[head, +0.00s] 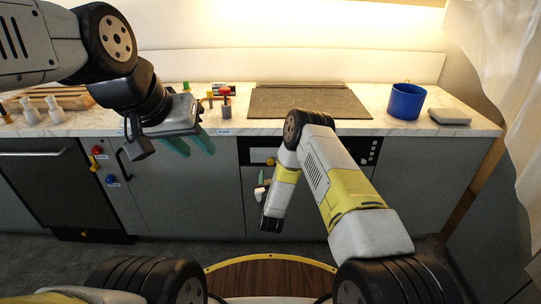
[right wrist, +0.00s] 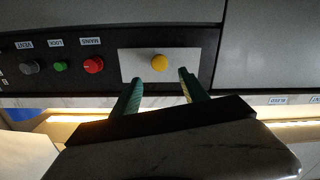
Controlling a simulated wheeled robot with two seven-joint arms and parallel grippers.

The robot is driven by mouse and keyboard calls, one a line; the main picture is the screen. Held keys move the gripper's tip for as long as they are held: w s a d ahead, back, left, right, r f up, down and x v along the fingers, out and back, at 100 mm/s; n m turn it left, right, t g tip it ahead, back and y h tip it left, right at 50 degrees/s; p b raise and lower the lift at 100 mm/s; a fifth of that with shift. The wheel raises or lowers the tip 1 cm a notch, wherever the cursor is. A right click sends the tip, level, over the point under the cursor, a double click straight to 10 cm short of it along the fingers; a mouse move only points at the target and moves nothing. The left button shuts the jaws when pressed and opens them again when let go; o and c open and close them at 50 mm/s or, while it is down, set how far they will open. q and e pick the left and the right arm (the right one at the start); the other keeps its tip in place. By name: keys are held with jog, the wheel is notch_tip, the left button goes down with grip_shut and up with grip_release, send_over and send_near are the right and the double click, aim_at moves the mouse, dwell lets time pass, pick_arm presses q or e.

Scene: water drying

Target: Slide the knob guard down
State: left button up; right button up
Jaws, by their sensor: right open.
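A pale plate with a round yellow knob (right wrist: 159,62) is set in the dark control panel (right wrist: 200,95) and shows between the fingers in the right wrist view. In the head view the pale plate (head: 258,157) is on the cabinet front below the hob. I cannot tell a separate guard from this plate. My right gripper (right wrist: 158,84) is open and empty, its two green fingers on either side of the knob and apart from it. In the head view my right arm partly hides it. My left gripper (head: 199,153) is open and empty in front of the counter edge.
Red (right wrist: 93,65), green (right wrist: 61,66) and grey (right wrist: 29,67) knobs sit beside the plate, seen upside down. A red-topped item (head: 226,103) stands near my left gripper.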

aim_at(270, 163)
jog(key=w, duration=0.7)
jog(key=shift+w+f, duration=0.15)
jog(key=shift+f, duration=0.2)
grip_shut()
dwell(1.1)
